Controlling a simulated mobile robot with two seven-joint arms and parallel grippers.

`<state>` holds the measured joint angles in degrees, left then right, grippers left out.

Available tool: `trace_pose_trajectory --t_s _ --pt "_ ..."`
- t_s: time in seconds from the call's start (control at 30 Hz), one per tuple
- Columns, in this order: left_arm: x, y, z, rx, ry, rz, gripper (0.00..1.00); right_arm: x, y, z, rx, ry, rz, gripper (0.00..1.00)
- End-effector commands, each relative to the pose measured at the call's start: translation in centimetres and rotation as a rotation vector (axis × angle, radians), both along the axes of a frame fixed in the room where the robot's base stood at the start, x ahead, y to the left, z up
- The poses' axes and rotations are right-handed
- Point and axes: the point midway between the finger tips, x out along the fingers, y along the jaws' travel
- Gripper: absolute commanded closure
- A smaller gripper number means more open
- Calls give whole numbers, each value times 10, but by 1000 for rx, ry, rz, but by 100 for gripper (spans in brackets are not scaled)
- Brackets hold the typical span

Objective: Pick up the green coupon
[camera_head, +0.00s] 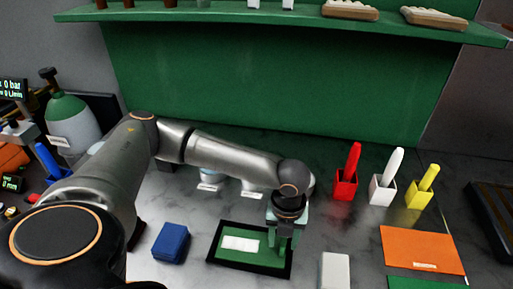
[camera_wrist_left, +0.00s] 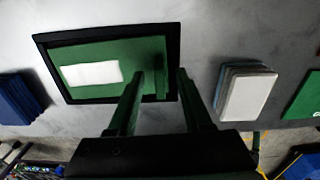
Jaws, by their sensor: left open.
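A flat black-rimmed tray (camera_head: 212,262) lies on the grey worktop with a green surface (camera_head: 222,252) inside and a white rectangle (camera_head: 241,243) on it. It also fills the upper left of the left wrist view (camera_wrist_left: 104,94). I cannot tell whether this green surface is the coupon or the tray's floor. A narrow green piece (camera_wrist_left: 160,72) shows near the tray's right end in the wrist view. My left gripper (camera_head: 285,252) is over the tray's right end, fingers pointing down, open, straddling the tray's right side in the wrist view (camera_wrist_left: 157,80). Contact cannot be told.
A blue stack (camera_head: 171,242) lies left of the tray and a white stack (camera_head: 334,270) right of it. Orange (camera_head: 415,248) and green (camera_head: 425,284) mats lie farther right. Red (camera_head: 345,187), white (camera_head: 382,190) and yellow (camera_head: 416,196) holders stand behind.

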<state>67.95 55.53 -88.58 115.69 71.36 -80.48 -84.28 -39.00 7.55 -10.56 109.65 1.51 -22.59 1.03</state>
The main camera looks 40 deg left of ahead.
Motion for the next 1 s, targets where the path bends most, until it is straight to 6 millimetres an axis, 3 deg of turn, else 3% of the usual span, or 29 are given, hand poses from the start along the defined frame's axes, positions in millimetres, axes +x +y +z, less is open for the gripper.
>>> trace_pose_trajectory --t_s 0.1,0.37,0.8,1.0 --pt "0 0 -11 0 0 -1 50 1 0 2 0 -2 0 0" --pt "0 0 -13 0 -1 0 50 1 0 2 0 -2 0 0" --pt "0 0 -13 1 -1 0 100 1 0 2 1 -3 0 0" --pt "0 0 -13 1 -1 0 100 1 0 2 1 -3 0 0"
